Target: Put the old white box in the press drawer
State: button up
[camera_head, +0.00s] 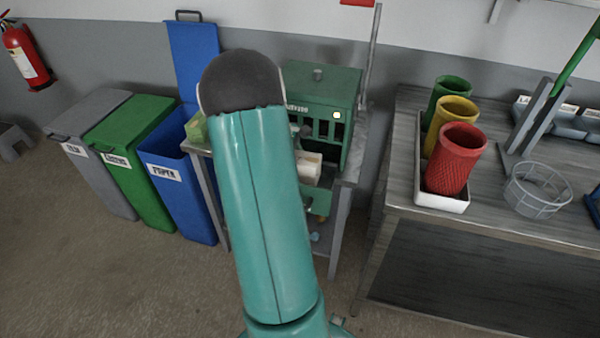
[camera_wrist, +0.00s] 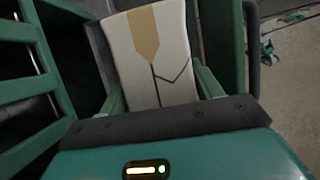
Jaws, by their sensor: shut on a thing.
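The white box (camera_wrist: 172,50) fills the middle of the wrist view, with a tan stripe and a dark crack-like line on its face. My gripper (camera_wrist: 160,92) is shut on it, with a green finger at each side. In the head view the white box (camera_head: 310,165) shows just right of my arm, in front of the green press (camera_head: 325,95). My gripper is mostly hidden behind my arm there. The press's barred front (camera_wrist: 18,60) is close at left in the wrist view. I cannot make out the drawer clearly, nor whether the box touches it.
The press stands on a metal table (camera_head: 345,185). Grey (camera_head: 105,180), green (camera_head: 145,190) and blue (camera_head: 185,205) bins stand to its left, the blue one with its lid up. A workbench (camera_head: 400,215) at right holds coloured cups (camera_head: 461,160) and a wire basket (camera_head: 537,190).

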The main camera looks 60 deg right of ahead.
jog(key=shift+s+d+f, duration=0.4)
jog(key=shift+s+f, duration=0.05)
jog(key=shift+s, duration=0.05)
jog(key=shift+d+f, duration=0.15)
jog(key=shift+f, duration=1.65)
jog(key=shift+f, duration=0.1)
jog(key=o, duration=1.1)
jog(key=shift+c, duration=0.2)
jog(key=v, duration=1.2)
